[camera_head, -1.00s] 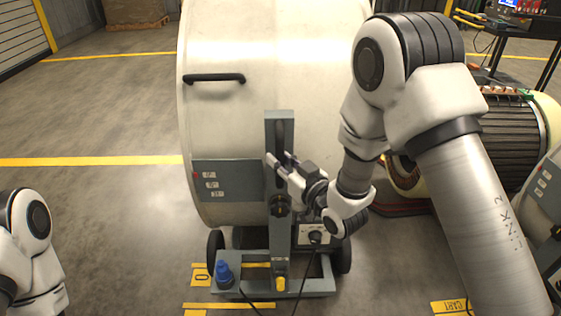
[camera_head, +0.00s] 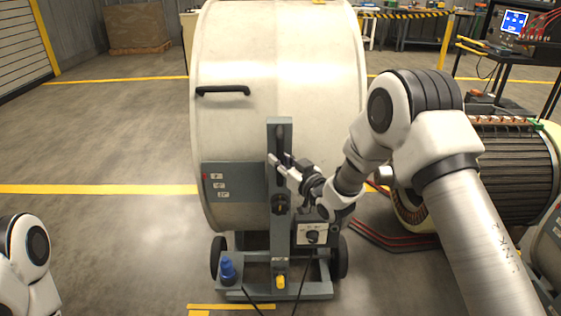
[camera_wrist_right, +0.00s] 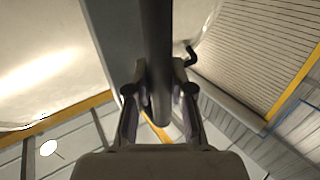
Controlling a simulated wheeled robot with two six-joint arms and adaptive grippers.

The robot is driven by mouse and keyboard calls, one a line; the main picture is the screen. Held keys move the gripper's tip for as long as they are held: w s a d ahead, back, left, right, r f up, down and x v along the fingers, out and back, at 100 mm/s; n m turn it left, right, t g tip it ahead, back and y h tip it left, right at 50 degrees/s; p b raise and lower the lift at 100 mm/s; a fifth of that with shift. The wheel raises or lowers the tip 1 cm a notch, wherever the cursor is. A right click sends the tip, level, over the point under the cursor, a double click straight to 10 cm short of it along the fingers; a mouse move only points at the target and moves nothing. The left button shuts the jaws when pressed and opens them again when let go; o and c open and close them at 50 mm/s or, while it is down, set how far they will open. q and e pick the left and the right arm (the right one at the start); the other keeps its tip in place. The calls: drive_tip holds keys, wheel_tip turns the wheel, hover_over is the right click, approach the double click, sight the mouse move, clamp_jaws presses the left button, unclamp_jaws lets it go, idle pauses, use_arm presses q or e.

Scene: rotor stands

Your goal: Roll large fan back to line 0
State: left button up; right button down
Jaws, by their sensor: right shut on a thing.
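The large fan (camera_head: 285,70) is a big cream drum on a grey wheeled frame, standing upright in the middle of the head view. A grey post (camera_head: 281,235) runs up its front, with a vertical handle bar at the top. My right gripper (camera_head: 275,163) is shut on this handle bar; the right wrist view shows the dark bar (camera_wrist_right: 156,60) between both fingers. A yellow floor line (camera_head: 230,307) lies just in front of the fan's base. No number on it is readable now. My left arm shows at the lower left; its gripper is out of view.
A striped cylindrical machine (camera_head: 505,170) stands right of the fan, behind my right arm. Red cables (camera_head: 385,235) lie on the floor between them. A cart with a screen (camera_head: 514,22) is at the upper right. The floor left of the fan is open.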

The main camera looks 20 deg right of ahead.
drive_tip(key=shift+w+r, duration=0.1)
drive_tip(key=shift+r, duration=0.1)
drive_tip(key=c, duration=1.2)
unclamp_jaws()
drive_tip(key=shift+o, duration=0.9)
drive_tip(key=shift+w+f, duration=0.2)
drive_tip(key=shift+s, duration=0.1)
drive_tip(key=v, duration=1.2)
